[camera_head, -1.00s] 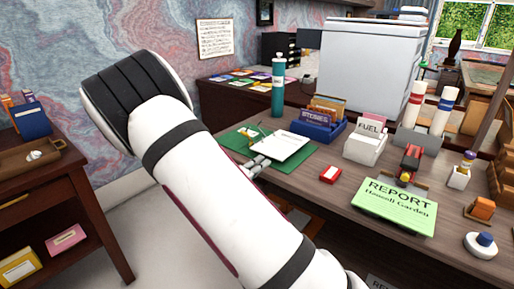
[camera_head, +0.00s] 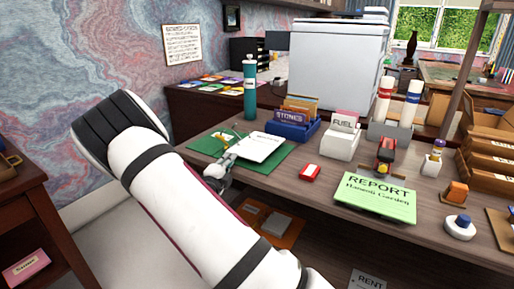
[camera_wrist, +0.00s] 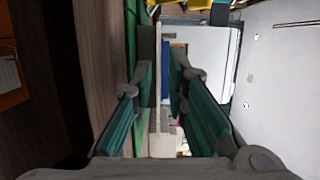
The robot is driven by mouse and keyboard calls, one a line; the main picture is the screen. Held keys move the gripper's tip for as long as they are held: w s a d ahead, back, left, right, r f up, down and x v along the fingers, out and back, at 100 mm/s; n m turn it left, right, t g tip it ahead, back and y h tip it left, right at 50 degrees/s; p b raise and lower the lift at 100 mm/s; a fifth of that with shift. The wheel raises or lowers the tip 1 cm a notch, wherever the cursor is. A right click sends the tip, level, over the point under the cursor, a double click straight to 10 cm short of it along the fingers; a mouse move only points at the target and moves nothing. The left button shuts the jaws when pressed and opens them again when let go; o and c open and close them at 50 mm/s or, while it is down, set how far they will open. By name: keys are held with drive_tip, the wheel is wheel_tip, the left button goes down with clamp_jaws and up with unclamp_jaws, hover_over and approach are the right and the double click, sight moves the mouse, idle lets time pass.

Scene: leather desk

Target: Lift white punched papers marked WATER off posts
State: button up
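The white papers (camera_head: 260,148) lie over a green folder or mat (camera_head: 205,146) on the desk, in the head view. Small thin parts, perhaps the posts, show at their left edge. No WATER marking is readable. My gripper (camera_head: 224,166) is low at the papers' near left side, partly hidden by my arm. In the wrist view my gripper (camera_wrist: 160,95) has its teal finger pads apart. A pale, narrow edge lies in line with the gap; I cannot tell whether it is between the pads.
A red box (camera_head: 310,173) and green REPORT (camera_head: 375,198) lie to the right. An orange item (camera_head: 272,222) is below the desk edge.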

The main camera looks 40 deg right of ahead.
sight(236, 162)
drive_tip(key=x, duration=0.2)
drive_tip(key=b+x, duration=0.1)
drive_tip(key=shift+d+f, duration=0.15)
drive_tip(key=shift+d, duration=0.35)
drive_tip(key=shift+w+d, duration=0.2)
drive_tip(key=shift+d, duration=0.1)
clamp_jaws()
